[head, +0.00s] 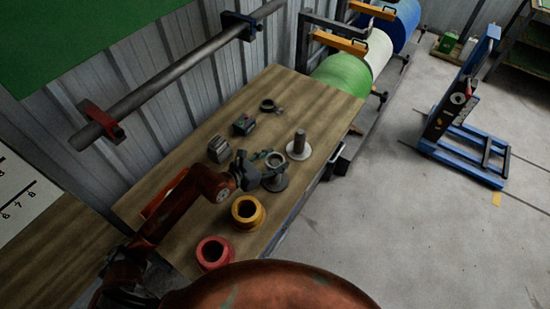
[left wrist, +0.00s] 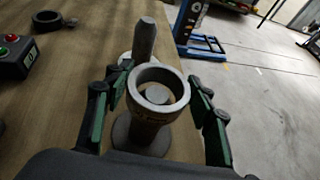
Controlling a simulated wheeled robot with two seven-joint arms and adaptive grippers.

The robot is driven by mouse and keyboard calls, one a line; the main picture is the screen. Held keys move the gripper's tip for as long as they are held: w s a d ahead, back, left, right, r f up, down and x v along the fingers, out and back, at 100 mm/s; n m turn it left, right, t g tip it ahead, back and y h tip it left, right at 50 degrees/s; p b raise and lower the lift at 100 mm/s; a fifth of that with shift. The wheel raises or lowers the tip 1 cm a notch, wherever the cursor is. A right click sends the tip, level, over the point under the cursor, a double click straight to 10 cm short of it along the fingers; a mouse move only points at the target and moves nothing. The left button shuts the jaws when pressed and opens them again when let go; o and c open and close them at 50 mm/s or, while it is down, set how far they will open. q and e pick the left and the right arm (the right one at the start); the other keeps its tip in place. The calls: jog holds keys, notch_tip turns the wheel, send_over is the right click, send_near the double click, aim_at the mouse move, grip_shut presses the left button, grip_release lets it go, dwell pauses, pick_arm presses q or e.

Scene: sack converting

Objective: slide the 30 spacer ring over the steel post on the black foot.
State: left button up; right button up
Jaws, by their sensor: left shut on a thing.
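A grey spacer ring (left wrist: 144,78) is between the fingers of my left gripper (left wrist: 160,92), which is shut on it. The ring's marking is too small to read. A steel post (left wrist: 157,95) on a round black foot (left wrist: 125,133) stands directly below; its top shows inside the ring's opening. I cannot tell whether the ring is around the post's top or just above it. In the head view my left gripper (head: 262,167) is over the black foot (head: 275,184), and the ring (head: 275,160) shows at its fingers. My right gripper is not in view.
Another post (head: 299,142) on a pale foot stands close behind. A dark ring (head: 268,105), a button box (head: 243,125) and a grey block (head: 219,149) lie farther back. Yellow (head: 248,211) and red (head: 214,252) flanged pieces stand nearer. The table's right edge is close.

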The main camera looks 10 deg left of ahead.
pick_arm(q)
jog(key=shift+f+b, duration=0.85)
jog(key=shift+f, duration=0.6)
jog(key=shift+f+b, duration=1.35)
jog(key=shift+f, duration=1)
jog(key=o, duration=1.6)
jog(key=shift+f, duration=0.1)
jog(key=v, duration=1.2)
